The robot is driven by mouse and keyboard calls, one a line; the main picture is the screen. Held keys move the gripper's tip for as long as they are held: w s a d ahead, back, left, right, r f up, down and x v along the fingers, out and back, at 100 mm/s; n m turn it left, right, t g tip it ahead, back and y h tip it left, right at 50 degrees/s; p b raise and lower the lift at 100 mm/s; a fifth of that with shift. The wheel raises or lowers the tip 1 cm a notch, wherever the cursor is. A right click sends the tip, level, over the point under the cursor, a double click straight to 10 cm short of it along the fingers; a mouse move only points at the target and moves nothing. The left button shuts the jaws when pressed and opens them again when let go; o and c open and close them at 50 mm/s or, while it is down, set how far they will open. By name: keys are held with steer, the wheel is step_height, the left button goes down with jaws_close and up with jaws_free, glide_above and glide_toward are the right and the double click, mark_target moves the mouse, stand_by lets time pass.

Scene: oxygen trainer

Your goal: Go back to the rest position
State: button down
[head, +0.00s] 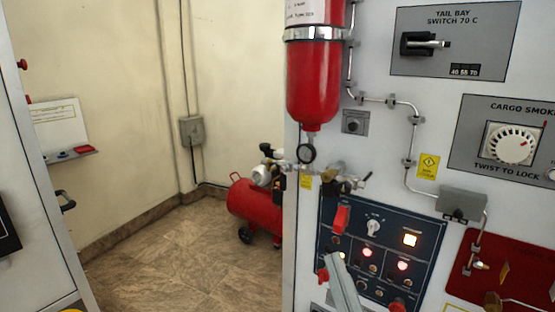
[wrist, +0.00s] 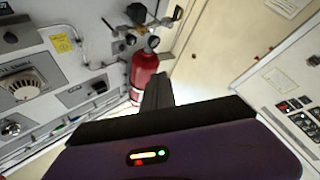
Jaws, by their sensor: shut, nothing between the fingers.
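My gripper (wrist: 158,78) shows in the wrist view as a dark narrow pair of fingers beyond the dark purple gripper body. The fingers are shut with nothing visible between them. They point toward a red cylinder (wrist: 145,72) on the panel wall; I cannot tell the distance. In the head view I do not clearly make out the gripper. A pale grey bar (head: 345,287) rises in front of the dark control panel (head: 388,222) there; I cannot tell what it belongs to.
The grey wall carries a red cylinder (head: 314,85), the tail bay switch (head: 424,43), the cargo smoke dial (head: 513,144) and metal piping. A red compressor tank (head: 255,203) stands on the floor behind. Tiled floor (head: 180,265) is open between this wall and the left cabinet (head: 38,240).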

steer(key=s+d+f+m+g+h, duration=0.1)
steer(key=s+d+f+m+g, duration=0.1)
steer(key=s+f, duration=0.5)
steer(key=s+d+f+m+g+h, duration=0.2)
steer(key=s+d+f, duration=0.3)
steer(key=s, duration=0.9)
steer(key=s+d+f+m+g+h, duration=0.2)
steer(key=s+d+f+m+g, duration=0.2)
steer(key=s+f, duration=0.6)
steer(key=shift+s+d+f, duration=0.15)
steer(key=shift+s+f, duration=0.05)
steer(key=shift+s, duration=0.65)
